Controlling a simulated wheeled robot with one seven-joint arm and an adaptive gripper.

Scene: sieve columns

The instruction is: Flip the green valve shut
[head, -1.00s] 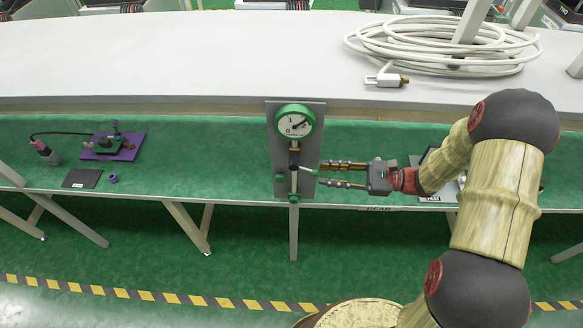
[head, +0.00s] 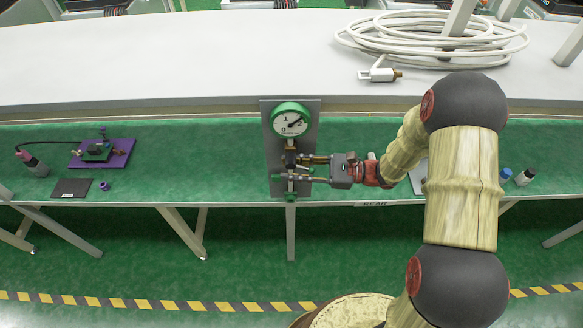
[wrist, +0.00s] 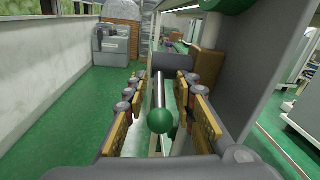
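A grey upright panel (head: 313,118) carries a round green-rimmed gauge (head: 291,119) with a valve below it. My gripper (head: 300,168) is at the panel's right part, fingers pointing left at the valve. In the wrist view, the valve's lever is a metal rod ending in a green ball knob (wrist: 160,120). My gripper (wrist: 161,112) is open, with one finger on each side of the lever and knob. A gap shows between the knob and each finger. In the head view the fingers hide most of the lever. Green fittings (head: 291,197) show at the valve's bottom.
A coiled white cable (head: 430,38) with a plug lies on the white upper table (head: 200,55). On the lower green bench (head: 200,160), a purple plate (head: 122,156) with a fitting and a dark flat square (head: 71,188) lie far left. The bench between them and the panel is clear.

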